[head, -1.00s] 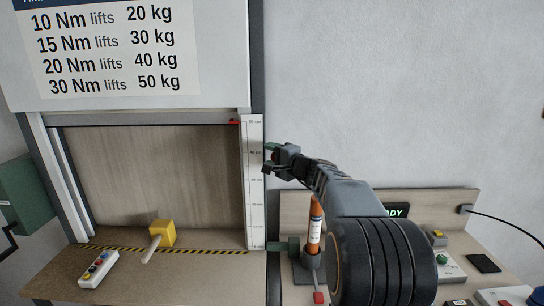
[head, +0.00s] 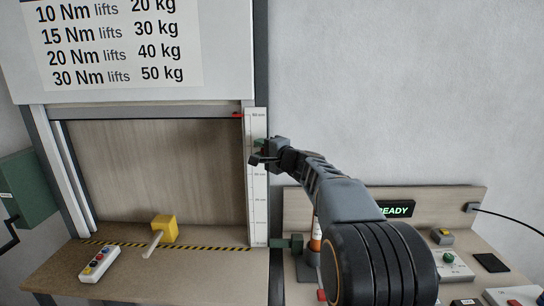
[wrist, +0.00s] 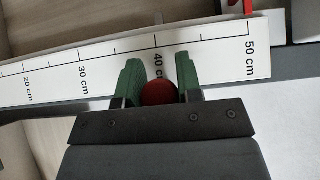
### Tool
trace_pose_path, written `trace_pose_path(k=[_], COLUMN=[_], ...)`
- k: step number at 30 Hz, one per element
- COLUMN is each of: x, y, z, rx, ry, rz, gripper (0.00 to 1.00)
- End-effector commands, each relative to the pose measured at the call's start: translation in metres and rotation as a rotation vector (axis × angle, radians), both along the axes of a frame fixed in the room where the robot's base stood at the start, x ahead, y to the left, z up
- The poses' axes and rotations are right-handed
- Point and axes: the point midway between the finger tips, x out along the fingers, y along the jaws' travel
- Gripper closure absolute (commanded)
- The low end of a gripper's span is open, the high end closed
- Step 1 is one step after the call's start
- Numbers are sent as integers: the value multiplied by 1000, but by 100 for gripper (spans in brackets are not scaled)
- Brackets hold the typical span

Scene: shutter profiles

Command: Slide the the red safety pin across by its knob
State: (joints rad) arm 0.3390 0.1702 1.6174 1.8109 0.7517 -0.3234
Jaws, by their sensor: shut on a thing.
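The red knob (wrist: 158,92) of the safety pin is a round red ball in the wrist view. It sits between the two green fingertips of my gripper (wrist: 160,80), which is shut on it in front of the white scale, near the 40 cm mark. The rest of the pin is hidden. In the head view my gripper (head: 262,153) overlaps the scale strip (head: 257,200) at the right side of the shutter frame; the knob cannot be made out there.
A red pointer (head: 238,115) is near the scale's top. A yellow-headed mallet (head: 164,229) and a button box (head: 99,265) lie on the bench. A lit READY display (head: 394,209) is at right.

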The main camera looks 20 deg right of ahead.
Motion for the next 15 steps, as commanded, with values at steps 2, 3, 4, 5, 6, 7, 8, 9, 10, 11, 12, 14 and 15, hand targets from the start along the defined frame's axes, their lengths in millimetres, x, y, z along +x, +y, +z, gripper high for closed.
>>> trace_pose_path(k=[2,3,4,5,6,7,8,9,10,11,12,14,15], x=[1,1,1,1,1,1,1,1,1,1,1,1,1], y=[4,5,5,5,5,5,5,6,6,6,5,4,4], z=[-1,0,0,0,0,0,0,0,0,0,0,0,0], rx=[1,1,1,1,1,1,1,1,1,1,1,1,1], ry=[1,1,2,2,2,2,2,2,2,2,2,2,2], rz=[3,4,4,4,5,6,6,7,7,6,6,5,4], gripper=[100,100,100,100,100,100,100,66,63,61,57,51,47])
